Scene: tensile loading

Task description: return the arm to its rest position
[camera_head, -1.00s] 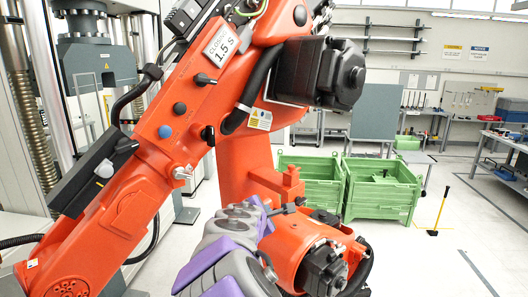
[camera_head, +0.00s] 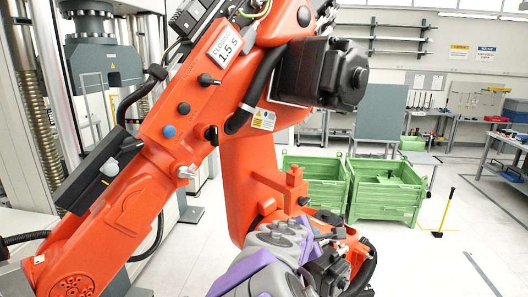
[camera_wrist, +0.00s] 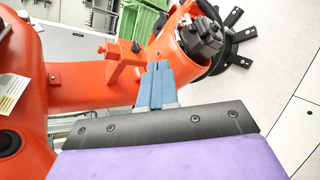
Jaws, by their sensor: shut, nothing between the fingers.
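My arm, grey with purple pads, shows at the bottom centre of the head view, in front of the large orange robot arm (camera_head: 255,185). In the wrist view my gripper (camera_wrist: 158,66) has two blue-grey fingers lying together, shut and empty. Beyond them is the orange robot's body (camera_wrist: 90,85), with its orange-and-black joint (camera_wrist: 200,35) to the upper right. I cannot tell how near the fingertips are to it. My fingers cannot be made out in the head view.
The orange robot fills the left and centre of the head view, beside a testing machine (camera_head: 92,45) at the left. Two green crates (camera_head: 385,195) stand behind it. A yellow-handled tool (camera_head: 446,212) stands on the floor. The floor at right is mostly clear.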

